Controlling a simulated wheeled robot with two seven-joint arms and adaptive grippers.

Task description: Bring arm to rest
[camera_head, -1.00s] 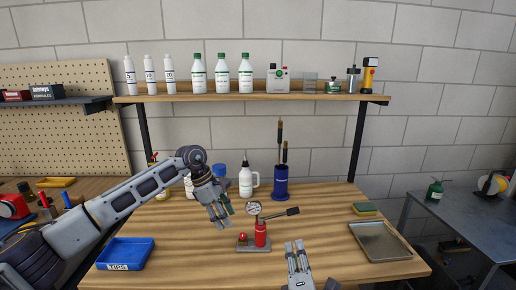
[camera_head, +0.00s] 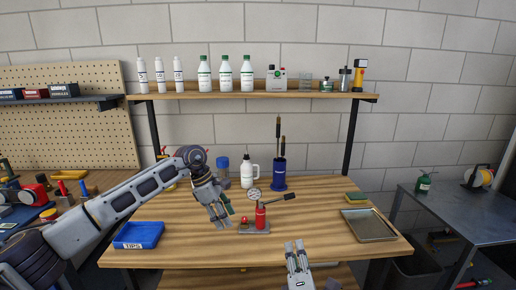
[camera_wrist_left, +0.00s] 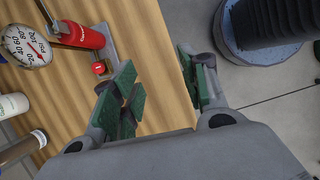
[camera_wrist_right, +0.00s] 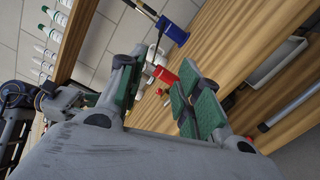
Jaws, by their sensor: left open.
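My left gripper (camera_head: 221,217) hangs over the left-middle of the wooden bench, left of the red cylinder. It is open and empty, with its green pads apart in the left wrist view (camera_wrist_left: 158,98). My right gripper (camera_head: 295,244) is low at the bench's front edge. In the right wrist view (camera_wrist_right: 160,88) its pads are apart with nothing held between them. A red cylinder (camera_head: 260,217) on a small grey base stands on the bench, with a round dial gauge (camera_head: 254,194) behind it. Both show in the left wrist view, beside my left gripper.
The wooden bench (camera_head: 330,220) carries a blue tips tray (camera_head: 138,235), a metal tray (camera_head: 369,225), a white wash bottle (camera_head: 247,170) and a blue holder (camera_head: 279,180). A shelf (camera_head: 300,96) with bottles spans above. A grey side table (camera_head: 450,215) is at right.

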